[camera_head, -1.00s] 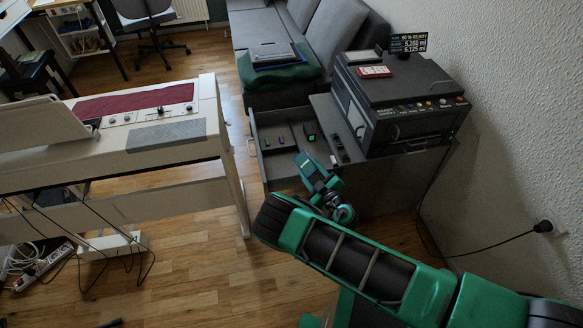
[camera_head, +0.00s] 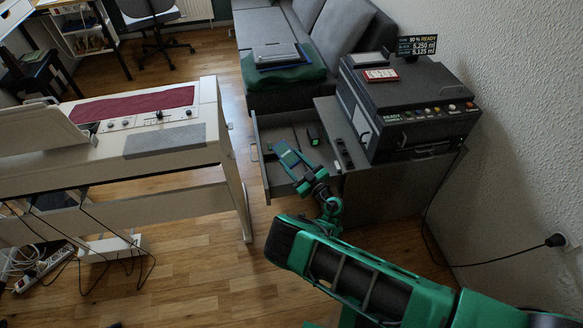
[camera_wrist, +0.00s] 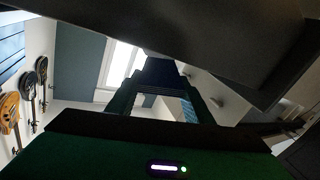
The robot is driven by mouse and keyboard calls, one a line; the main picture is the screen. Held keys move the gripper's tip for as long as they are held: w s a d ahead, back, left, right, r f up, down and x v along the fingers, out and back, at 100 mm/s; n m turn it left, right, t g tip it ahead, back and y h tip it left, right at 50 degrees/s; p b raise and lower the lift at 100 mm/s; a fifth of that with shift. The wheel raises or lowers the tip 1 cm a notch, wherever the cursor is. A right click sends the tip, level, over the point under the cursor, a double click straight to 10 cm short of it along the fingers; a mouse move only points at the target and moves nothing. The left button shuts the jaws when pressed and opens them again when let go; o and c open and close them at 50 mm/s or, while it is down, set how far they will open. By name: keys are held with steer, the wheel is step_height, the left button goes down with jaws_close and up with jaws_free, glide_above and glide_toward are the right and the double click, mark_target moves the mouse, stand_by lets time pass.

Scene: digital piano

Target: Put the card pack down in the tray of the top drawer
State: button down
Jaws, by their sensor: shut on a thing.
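The open top drawer (camera_head: 262,172) extends left from the grey cabinet, with a shallow grey tray area inside (camera_head: 277,133). My gripper (camera_head: 284,153) is over the drawer's front part, pointing away from my body. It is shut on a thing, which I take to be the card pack. In the wrist view my gripper (camera_wrist: 160,92) shows teal fingers around a dark blue shape (camera_wrist: 160,72). The pack's outline and its gap to the tray are hard to tell. My gripper hides part of the tray.
A small dark item with green (camera_head: 313,134) lies in the drawer. A dark printer (camera_head: 415,115) stands on the cabinet with a red and white item (camera_head: 381,75) on top. A cream digital piano (camera_head: 170,142) stands left of the drawer. Floor shows between them.

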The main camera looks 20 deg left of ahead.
steer(key=shift+w+d+f, duration=0.1)
steer(key=shift+d+f, duration=0.05)
steer(key=shift+f, duration=0.05)
steer(key=shift+s+f+m, duration=0.2)
steer(key=shift+f+m, duration=0.55)
steer(key=shift+m, duration=0.05)
steer(key=shift+w+f+m, duration=0.1)
steer(key=shift+f+m, duration=0.5)
steer(key=shift+m, duration=0.1)
steer(key=shift+w+f, duration=0.1)
steer(key=shift+f, duration=0.05)
steer(key=shift+f, duration=0.25)
steer(key=shift+f, duration=0.3)
steer(key=shift+d+f, duration=0.1)
steer(key=shift+f, duration=0.05)
